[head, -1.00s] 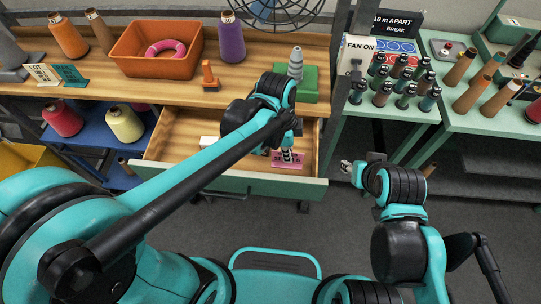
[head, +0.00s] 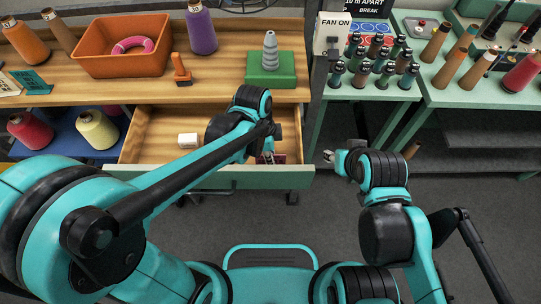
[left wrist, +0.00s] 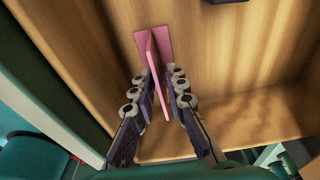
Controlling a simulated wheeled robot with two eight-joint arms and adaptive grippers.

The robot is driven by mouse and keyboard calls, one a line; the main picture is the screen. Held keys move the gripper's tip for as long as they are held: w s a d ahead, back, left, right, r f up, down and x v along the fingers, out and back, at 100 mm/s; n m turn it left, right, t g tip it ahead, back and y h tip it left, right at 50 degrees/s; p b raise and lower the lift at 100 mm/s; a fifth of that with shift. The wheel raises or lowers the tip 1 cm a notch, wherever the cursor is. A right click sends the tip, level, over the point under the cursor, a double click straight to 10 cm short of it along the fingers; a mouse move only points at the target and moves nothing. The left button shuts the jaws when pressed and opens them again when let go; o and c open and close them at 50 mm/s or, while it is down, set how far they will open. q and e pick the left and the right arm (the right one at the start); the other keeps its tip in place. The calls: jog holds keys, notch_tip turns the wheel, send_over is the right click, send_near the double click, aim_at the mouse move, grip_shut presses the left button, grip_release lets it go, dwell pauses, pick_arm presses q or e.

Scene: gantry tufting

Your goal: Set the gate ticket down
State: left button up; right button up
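The pink gate ticket (left wrist: 153,42) shows in the left wrist view as a flat pink plate with an upright fin. I cannot tell whether the ticket touches the drawer floor. My right gripper (head: 330,157) is in front of the green table, away from the drawer; its fingers are too small to judge.
Several dark bottles (head: 362,73) stand on the green table at right.

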pick_arm(q)
jog(key=shift+r, duration=0.1)
jog(key=shift+r+p, duration=0.3)
notch_tip(320, 180, up, 12)
jog(key=a+f+p, duration=0.1)
jog(key=a+p, duration=0.1)
jog(key=p, duration=0.2)
jog(key=s+a+r+n+t+y, duration=0.1)
jog(key=s+a+n+t, duration=0.1)
jog(key=a+n, duration=0.6)
jog(key=s+a+r+n+t, duration=0.1)
jog(key=s+a+n+t, duration=0.1)
jog(key=a+n+t, duration=0.3)
jog(key=a+n, duration=0.3)
jog(key=n, duration=0.2)
jog(key=shift+s+y, duration=0.25)
jog(key=shift+y, duration=0.15)
jog(key=shift+d+f, duration=0.1)
